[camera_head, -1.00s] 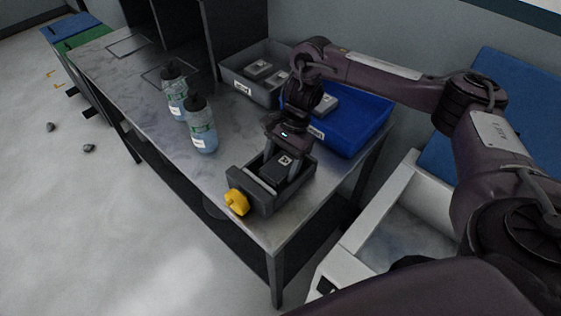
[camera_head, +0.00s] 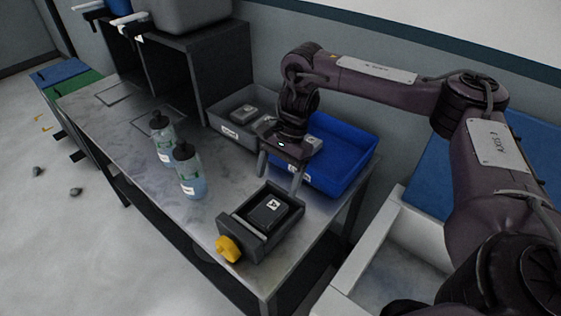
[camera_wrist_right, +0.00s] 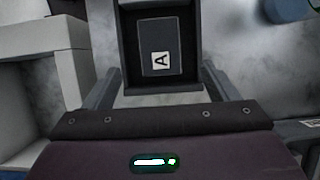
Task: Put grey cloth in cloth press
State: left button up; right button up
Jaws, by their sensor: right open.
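The cloth press is a dark grey open-topped box (camera_head: 233,224) with a yellow knob (camera_head: 228,248), near the table's front corner. A dark grey folded cloth block with a white "A" label (camera_head: 268,210) lies inside it. In the right wrist view the block (camera_wrist_right: 158,32) shows between the walls of the press (camera_wrist_right: 130,85). My right gripper (camera_head: 280,178) is open and empty, above and just behind the press, its fingers apart and clear of the block. My left gripper is not in view.
A grey bin (camera_head: 226,134) with grey blocks and a blue bin (camera_head: 345,175) stand at the back of the metal table (camera_head: 130,145). A black shelf unit (camera_head: 215,65) stands farther back.

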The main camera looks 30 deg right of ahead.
jog(key=shift+v, duration=1.4)
jog(key=shift+p, duration=0.3)
